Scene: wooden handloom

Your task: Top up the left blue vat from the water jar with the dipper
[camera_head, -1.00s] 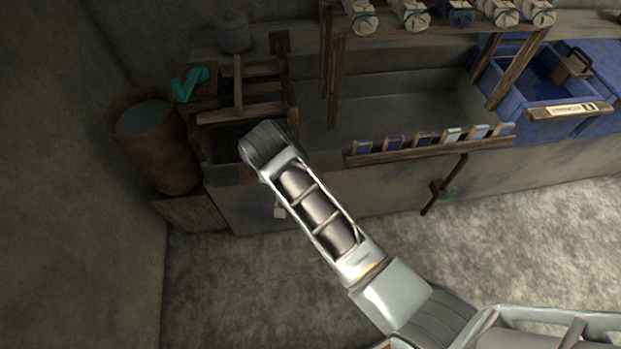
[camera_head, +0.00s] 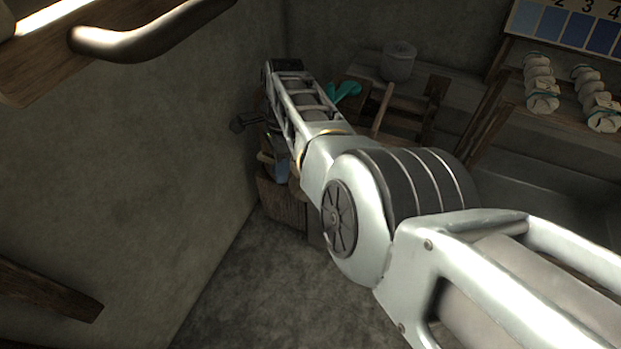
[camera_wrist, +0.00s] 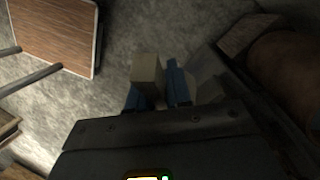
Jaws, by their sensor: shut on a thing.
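My gripper (camera_head: 277,168) is at the left, by the wall, in the head view, largely behind my own arm. In the wrist view its blue-tipped fingers (camera_wrist: 158,92) are shut on a pale, block-like piece, which looks like part of the dipper (camera_wrist: 147,69). The rest of the dipper is hidden or too dark to make out. The brown water jar (camera_wrist: 288,72) shows at the right edge of the wrist view, beside the gripper. My arm hides most of the jar in the head view, and its water is not visible. The blue vats are out of view.
A wooden block (camera_head: 283,203) stands on the floor by the left wall. A teal object (camera_head: 345,91), a wooden frame (camera_head: 408,108) and a grey lidded pot (camera_head: 397,62) are behind my arm. Floor below is clear.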

